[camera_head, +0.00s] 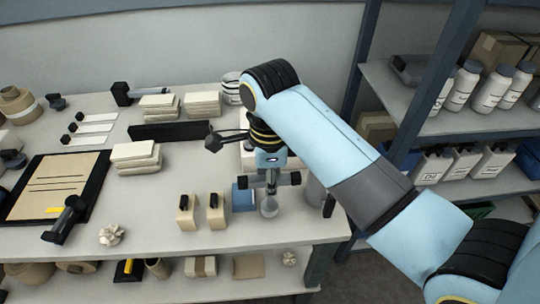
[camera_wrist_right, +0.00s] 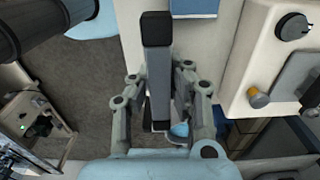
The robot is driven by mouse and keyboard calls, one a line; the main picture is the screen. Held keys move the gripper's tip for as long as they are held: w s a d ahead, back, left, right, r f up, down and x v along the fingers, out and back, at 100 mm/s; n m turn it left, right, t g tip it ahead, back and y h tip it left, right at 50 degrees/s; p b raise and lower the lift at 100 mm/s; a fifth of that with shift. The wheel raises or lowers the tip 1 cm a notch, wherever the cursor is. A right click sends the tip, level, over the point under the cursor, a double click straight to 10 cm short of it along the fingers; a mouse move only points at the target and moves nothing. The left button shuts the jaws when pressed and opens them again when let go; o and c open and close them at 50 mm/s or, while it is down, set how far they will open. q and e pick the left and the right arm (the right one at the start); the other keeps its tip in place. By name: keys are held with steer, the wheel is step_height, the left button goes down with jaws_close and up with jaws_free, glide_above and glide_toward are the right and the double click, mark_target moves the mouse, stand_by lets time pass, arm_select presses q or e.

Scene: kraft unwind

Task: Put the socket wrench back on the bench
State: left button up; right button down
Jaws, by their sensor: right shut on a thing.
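My right gripper (camera_head: 270,190) is shut on a dark bar-shaped tool, which I take to be the socket wrench (camera_head: 287,179). In the head view it lies crosswise in the fingers, near the bench's front right part. The right wrist view shows the wrench (camera_wrist_right: 157,70) between the fingers of my right gripper (camera_wrist_right: 163,90), its black end pointing to the top. A rounded grey piece shows just below the fingers in the head view; I cannot tell what it is. The bench (camera_head: 150,215) lies under and around the gripper; the exact height above it is unclear. My left gripper is not in view.
A blue box (camera_head: 243,197) and two tan blocks (camera_head: 187,212) stand left of the gripper. A black tray (camera_head: 95,190) with a brown sheet lies further left. Bare bench top shows between the tray and the blocks. Shelves with white bottles (camera_head: 462,87) stand at right.

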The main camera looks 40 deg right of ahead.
mark_target(269, 206)
steer(key=shift+f, duration=0.95)
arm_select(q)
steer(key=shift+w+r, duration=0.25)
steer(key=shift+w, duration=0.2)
arm_select(e)
steer(key=shift+f, duration=0.15)
steer(key=shift+f, duration=0.1)
steer(key=c, duration=1.3)
jaws_free()
steer(key=shift+c, duration=0.2)
